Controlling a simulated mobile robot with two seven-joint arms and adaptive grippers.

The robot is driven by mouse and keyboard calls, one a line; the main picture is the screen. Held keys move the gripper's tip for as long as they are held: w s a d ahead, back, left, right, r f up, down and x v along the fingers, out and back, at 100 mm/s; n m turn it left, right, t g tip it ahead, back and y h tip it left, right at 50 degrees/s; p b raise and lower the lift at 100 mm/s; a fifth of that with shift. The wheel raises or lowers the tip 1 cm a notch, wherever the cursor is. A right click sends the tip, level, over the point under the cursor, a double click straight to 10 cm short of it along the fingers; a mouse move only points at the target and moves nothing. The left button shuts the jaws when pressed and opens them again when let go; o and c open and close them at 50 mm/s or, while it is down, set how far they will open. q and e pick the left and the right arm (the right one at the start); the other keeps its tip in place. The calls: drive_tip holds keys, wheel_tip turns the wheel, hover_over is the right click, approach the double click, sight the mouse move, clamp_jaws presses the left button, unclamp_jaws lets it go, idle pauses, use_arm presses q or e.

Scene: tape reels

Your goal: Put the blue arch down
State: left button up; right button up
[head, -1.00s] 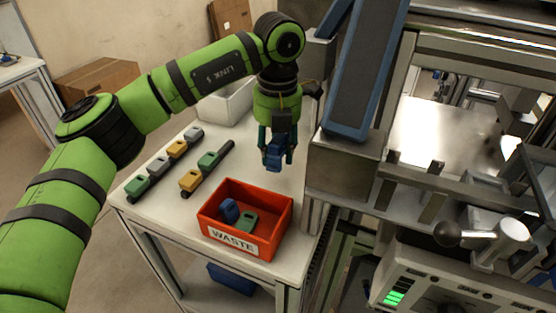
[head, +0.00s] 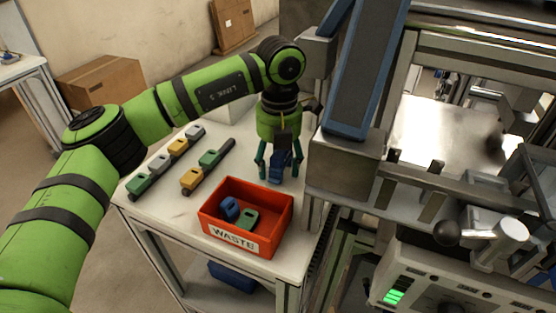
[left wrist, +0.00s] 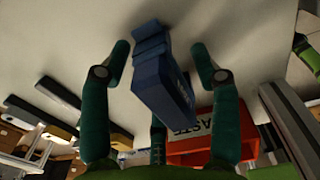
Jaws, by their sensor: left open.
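The blue arch (head: 280,167) is on the white table, behind the red waste bin; in the left wrist view the blue arch (left wrist: 165,88) shows as a thick block with a stepped end against the pale tabletop. My left gripper (head: 279,174) is right over it, pointing down, with its green fingers spread on both sides. In the left wrist view there is a visible gap between each fingertip and the arch, so it is not gripped. Whether the arch rests fully flat is hard to tell. My right gripper is not in view.
The red waste bin (head: 222,237) stands at the table's front with a blue and a green piece inside. Two dark rails (head: 187,192) with coloured pieces lie to the left. Machine metalwork (head: 343,165) stands close on the right. A pale container (head: 215,115) is behind.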

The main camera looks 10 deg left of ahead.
use_arm(q)
wheel_tip(320, 180, up, 12)
drive_tip(key=shift+d+r, duration=0.1)
drive_tip(key=shift+r, duration=0.1)
idle(0.4)
